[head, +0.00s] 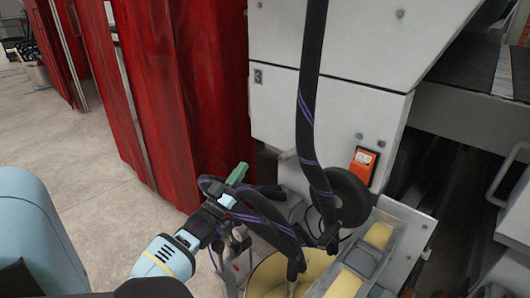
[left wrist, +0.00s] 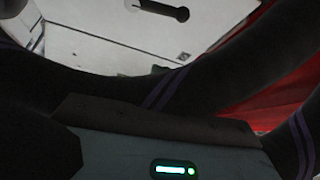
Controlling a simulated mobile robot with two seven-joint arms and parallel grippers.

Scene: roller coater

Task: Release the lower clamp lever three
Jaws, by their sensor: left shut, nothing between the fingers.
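A green lever-like handle (head: 238,173) stands up beside the black hoses, left of the machine's lower housing. I cannot tell whether it is lower clamp lever three, as no label is readable. My left gripper (head: 222,208) reaches in from the lower left, just below the green handle. It is shut and empty, and its fingertips are partly hidden among the hoses. I cannot tell whether it touches the handle. My right gripper is out of view.
A thick black hose (head: 310,100) hangs in front of the grey machine panel (head: 355,120). A black round wheel (head: 345,197), an orange box (head: 362,165) and a pale yellow drum (head: 265,275) crowd the right. Red curtain (head: 195,90) stands behind; open floor (head: 90,190) lies left.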

